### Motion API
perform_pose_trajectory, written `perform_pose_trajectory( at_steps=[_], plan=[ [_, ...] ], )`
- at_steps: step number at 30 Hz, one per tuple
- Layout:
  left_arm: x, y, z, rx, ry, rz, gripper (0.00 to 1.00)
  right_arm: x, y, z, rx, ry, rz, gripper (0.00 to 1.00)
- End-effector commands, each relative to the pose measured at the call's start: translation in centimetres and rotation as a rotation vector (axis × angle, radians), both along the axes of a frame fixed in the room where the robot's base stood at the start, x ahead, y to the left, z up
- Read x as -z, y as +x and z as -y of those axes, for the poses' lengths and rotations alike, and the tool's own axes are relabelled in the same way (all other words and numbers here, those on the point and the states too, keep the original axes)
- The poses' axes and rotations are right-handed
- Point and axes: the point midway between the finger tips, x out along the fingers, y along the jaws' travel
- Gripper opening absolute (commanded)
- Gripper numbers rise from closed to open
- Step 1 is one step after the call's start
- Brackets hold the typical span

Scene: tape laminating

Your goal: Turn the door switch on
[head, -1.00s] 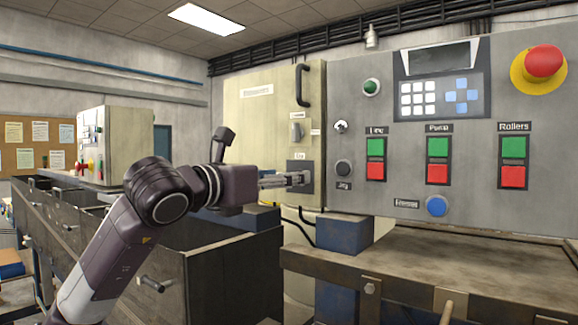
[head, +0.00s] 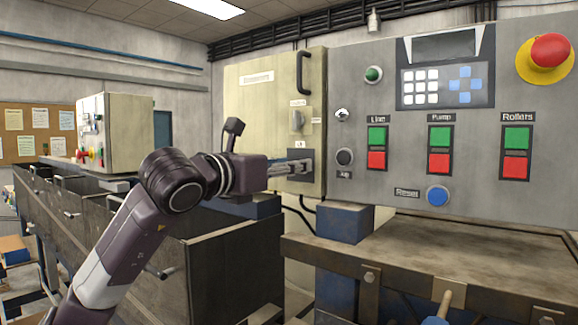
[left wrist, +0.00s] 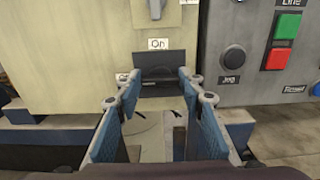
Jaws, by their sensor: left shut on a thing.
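A yellowish cabinet door (head: 262,130) carries a grey upright switch knob (head: 297,120), with small labels around it. The knob's lower part also shows at the top of the left wrist view (left wrist: 155,9), above an "On" label (left wrist: 158,44). My left gripper (head: 306,165) is below the knob at a dark block-like fitting (left wrist: 165,63) on the door. Its blue-padded fingers (left wrist: 163,90) stand on either side of the fitting's lower part and are shut on it. Where the pads touch is hard to see. The knob is clear of the fingers. My right gripper is not in view.
Right of the door is a grey control panel (head: 385,205) with red and green buttons, a blue button (head: 437,196) and a red emergency stop (head: 550,51). A blue block (head: 345,222) and a metal table (head: 450,250) stand below. Dark bins (head: 215,265) lie left, under my arm.

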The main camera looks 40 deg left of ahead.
Motion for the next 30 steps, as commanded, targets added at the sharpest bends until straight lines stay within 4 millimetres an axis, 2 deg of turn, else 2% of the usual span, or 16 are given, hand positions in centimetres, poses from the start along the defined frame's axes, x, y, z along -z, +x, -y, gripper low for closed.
perform_pose_trajectory(
  at_steps=[11, 30],
  plan=[
    [0.00, -0.03, 0.00, -0.002, 0.144, -0.016, 0.12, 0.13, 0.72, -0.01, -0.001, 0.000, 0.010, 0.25],
    [0.06, -0.01, 0.24, -0.001, 0.732, -0.081, 0.12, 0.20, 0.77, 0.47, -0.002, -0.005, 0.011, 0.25]
  ],
)
